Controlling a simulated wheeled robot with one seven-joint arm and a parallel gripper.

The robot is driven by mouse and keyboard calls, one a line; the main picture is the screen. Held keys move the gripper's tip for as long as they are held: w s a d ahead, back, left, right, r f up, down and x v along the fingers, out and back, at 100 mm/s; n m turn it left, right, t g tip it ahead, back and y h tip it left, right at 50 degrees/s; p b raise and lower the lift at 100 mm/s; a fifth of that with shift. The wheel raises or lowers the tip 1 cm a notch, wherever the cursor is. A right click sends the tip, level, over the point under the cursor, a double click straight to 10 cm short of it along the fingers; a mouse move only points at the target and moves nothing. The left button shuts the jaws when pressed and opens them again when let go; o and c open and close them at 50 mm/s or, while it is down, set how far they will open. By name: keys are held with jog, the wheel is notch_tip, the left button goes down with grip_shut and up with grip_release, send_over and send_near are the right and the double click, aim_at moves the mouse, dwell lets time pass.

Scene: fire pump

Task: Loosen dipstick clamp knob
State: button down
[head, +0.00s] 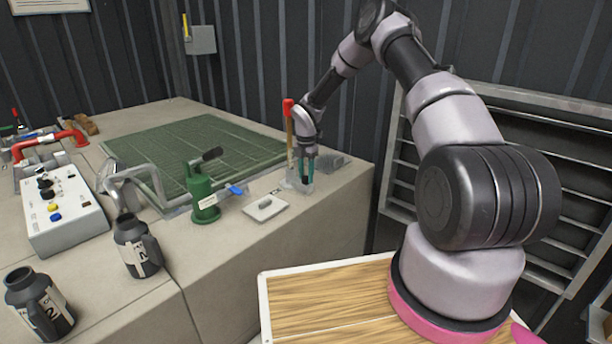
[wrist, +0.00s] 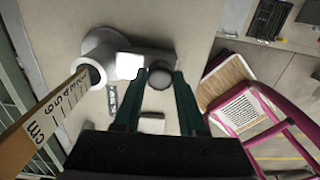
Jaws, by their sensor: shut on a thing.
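The dipstick (head: 290,132) is a wooden stick with a red top. It stands upright in a small fitting (head: 292,184) at the right end of the concrete bench. In the wrist view, the graduated dipstick (wrist: 48,112) passes into a pale round collar (wrist: 98,52), with a side arm reaching right. The round grey clamp knob (wrist: 160,78) sits at the end of that arm. My gripper (head: 307,181) points down beside the dipstick. In the wrist view its green fingers (wrist: 160,74) are shut on the knob, one on each side. The knob is too small to make out in the head view.
A green grating (head: 190,150) lies behind. Two dark jugs (head: 137,247) and a control box (head: 62,211) are farther left. The bench's front edge is close.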

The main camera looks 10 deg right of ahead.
aim_at(306, 177)
jog(key=shift+c, duration=2.4)
grip_release()
notch_tip(306, 177, up, 11)
jog(key=shift+f, duration=0.1)
